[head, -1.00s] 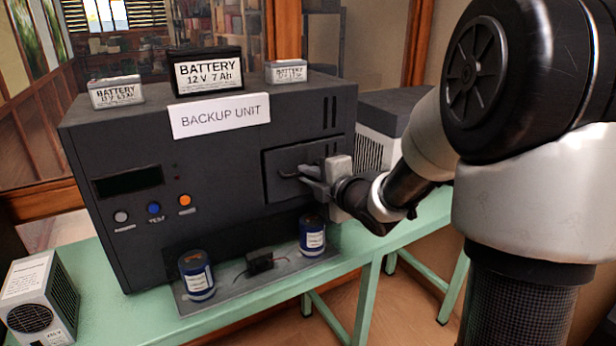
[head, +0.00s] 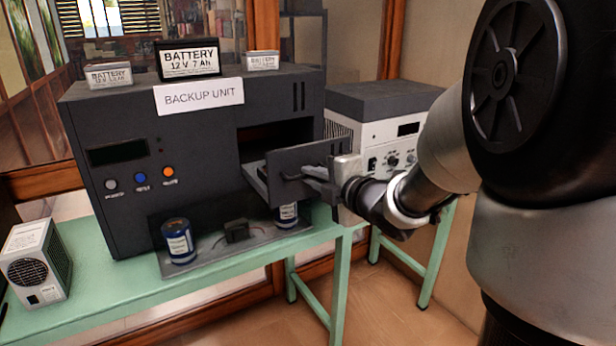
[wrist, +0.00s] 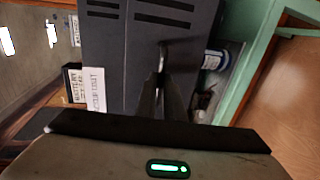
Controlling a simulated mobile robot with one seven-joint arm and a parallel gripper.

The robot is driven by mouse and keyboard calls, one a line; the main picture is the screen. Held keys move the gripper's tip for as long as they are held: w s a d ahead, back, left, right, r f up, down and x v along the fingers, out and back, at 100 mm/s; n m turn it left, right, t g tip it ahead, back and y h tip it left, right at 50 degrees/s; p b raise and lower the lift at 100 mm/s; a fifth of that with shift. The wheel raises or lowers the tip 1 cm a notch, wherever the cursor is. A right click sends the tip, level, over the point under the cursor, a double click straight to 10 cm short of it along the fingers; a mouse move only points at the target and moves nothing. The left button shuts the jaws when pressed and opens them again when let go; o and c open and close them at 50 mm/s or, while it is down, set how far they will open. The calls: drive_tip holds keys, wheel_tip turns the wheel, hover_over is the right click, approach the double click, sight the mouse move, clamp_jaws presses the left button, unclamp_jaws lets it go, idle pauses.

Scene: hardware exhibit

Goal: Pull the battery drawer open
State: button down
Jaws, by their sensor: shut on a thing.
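The battery drawer (head: 308,176) of the dark backup unit (head: 95,195) stands pulled partly out, with a dark opening behind its front panel. My gripper (head: 305,179) is shut on the drawer handle (head: 290,177) at the front of the panel. In the wrist view, my gripper's fingers (wrist: 155,100) reach up to the handle, whose exact grip is hard to make out there. The inside of the drawer is mostly hidden by its front panel.
Two blue cylinders, one at left (head: 178,242) and one partly hidden under the drawer (head: 287,215), stand on a grey plate (head: 205,258). Batteries (head: 189,60) sit on the unit. A white device (head: 385,135) stands behind at right. The green table (head: 110,300) has a small heater-like box (head: 35,262).

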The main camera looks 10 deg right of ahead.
drive_tip(key=shift+s+d, duration=0.1)
drive_tip(key=shift+s, duration=0.15)
drive_tip(key=c, duration=1.9)
unclamp_jaws()
drive_tip(key=shift+o, duration=0.2)
